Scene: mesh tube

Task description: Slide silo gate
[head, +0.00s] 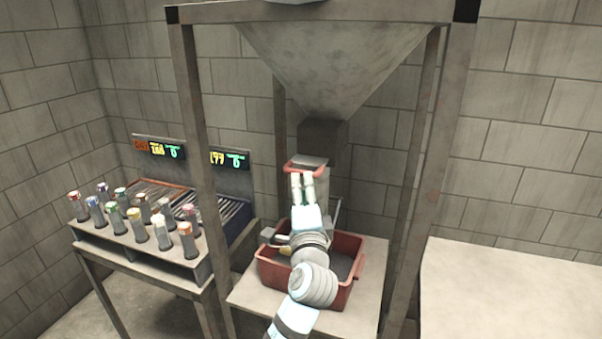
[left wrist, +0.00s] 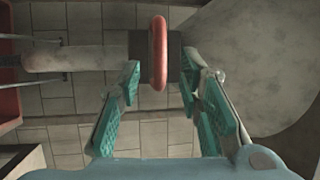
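The grey metal silo (head: 335,55) hangs in a steel frame, its funnel narrowing to a dark square outlet (head: 323,134). A gate plate with a red handle (head: 291,166) sticks out below the outlet. In the left wrist view the red handle (left wrist: 158,50) is a narrow loop between my fingertips, with a gap on each side. My left gripper (head: 302,176) is in front of the handle, open and empty, with green finger pads (left wrist: 158,80). My fingers partly hide the handle in the head view. My right gripper is not in view.
A red bin (head: 347,292) stands on a shelf under the outlet, partly hidden by my left arm. Frame posts (head: 201,150) rise on both sides. At left, a rack (head: 178,268) holds several capped tubes near lit displays (head: 160,150). A bare pale table (head: 520,295) is at right.

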